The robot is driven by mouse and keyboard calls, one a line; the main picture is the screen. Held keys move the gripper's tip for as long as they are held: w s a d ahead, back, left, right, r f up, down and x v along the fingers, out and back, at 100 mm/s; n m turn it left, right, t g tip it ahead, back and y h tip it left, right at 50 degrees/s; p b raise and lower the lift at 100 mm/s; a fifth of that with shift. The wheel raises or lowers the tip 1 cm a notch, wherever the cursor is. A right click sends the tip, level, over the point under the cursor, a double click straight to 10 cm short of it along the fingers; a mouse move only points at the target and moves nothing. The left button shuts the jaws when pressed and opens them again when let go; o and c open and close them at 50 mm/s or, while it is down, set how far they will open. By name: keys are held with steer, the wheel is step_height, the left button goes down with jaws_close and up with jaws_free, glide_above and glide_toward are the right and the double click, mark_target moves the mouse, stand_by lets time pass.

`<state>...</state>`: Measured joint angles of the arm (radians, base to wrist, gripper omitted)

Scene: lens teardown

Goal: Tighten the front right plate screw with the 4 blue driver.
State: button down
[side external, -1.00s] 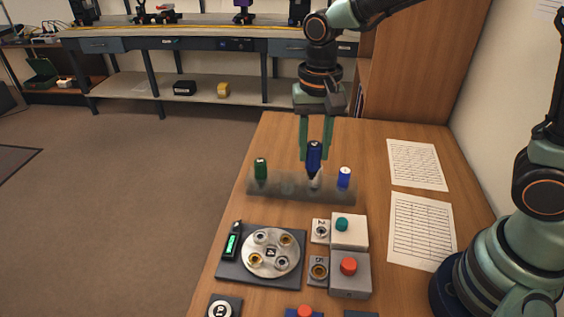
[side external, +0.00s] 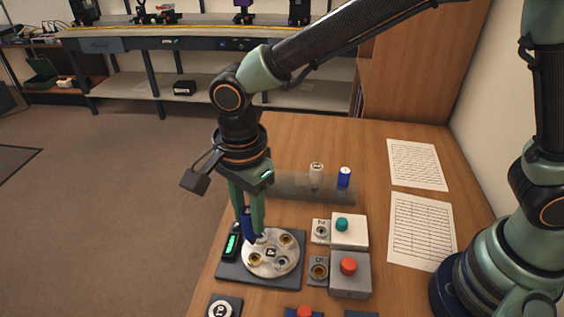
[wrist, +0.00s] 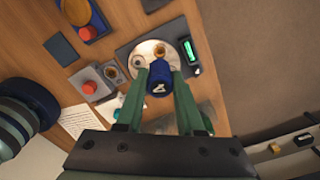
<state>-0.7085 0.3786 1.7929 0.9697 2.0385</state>
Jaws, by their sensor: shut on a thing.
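My gripper (side external: 248,222) is shut on the blue driver (side external: 248,229), which hangs roughly upright over the left back part of the round metal plate (side external: 270,268). In the wrist view the driver's blue cap (wrist: 159,79), with a white mark on it, sits between my green fingers and covers part of the plate (wrist: 146,47). Gold and silver screws sit on the plate; a silver one (side external: 282,263) and a gold one (side external: 286,239) show clear of the driver. The back left screw is mostly hidden. I cannot tell whether the driver's tip touches anything.
The plate lies on a dark base (side external: 232,273) beside a device with a green display (side external: 233,243). A rack (side external: 330,190) behind holds a white-topped driver (side external: 316,174) and another blue one (side external: 344,177). Boxes with a teal button (side external: 341,225) and a red button (side external: 348,266) stand right.

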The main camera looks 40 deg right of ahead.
mark_target(252, 235)
steer(key=n, duration=0.2)
steer(key=f+n, duration=0.1)
steer(key=n, duration=0.2)
steer(key=shift+n, duration=0.3)
steer(key=n, duration=0.2)
steer(key=f+n, duration=0.1)
steer(key=n, duration=0.1)
steer(key=shift+d+n, duration=0.1)
steer(key=shift+n, duration=0.3)
steer(key=n, duration=0.5)
steer(key=shift+f+n, duration=0.4)
steer(key=n, duration=0.5)
steer(key=shift+f, duration=0.8)
steer(key=shift+f, duration=0.7)
steer(key=m, duration=0.3)
steer(key=shift+m, duration=0.3)
